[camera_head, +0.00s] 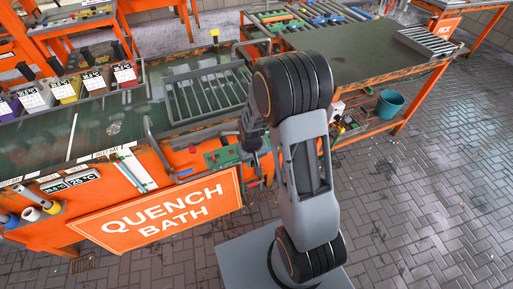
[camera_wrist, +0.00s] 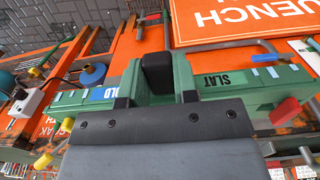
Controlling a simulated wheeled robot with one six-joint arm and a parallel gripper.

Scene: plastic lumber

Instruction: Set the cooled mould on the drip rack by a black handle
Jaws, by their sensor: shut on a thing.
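My gripper (camera_wrist: 157,95) is shut on the black handle (camera_wrist: 157,70) of a long green mould (camera_wrist: 235,82). The mould's label reads SLAT, and the rest is partly hidden. In the head view the green mould (camera_head: 222,157) hangs in front of the orange bench front, with my arm covering its right part.
The orange QUENCH BATH sign (camera_head: 160,213) is below left. Several moulds with black handles and temperature tags, one red (camera_head: 124,74), stand at the left. A smaller slatted rack (camera_head: 428,42) and a teal bucket (camera_head: 389,104) are at the right. The paved floor is clear.

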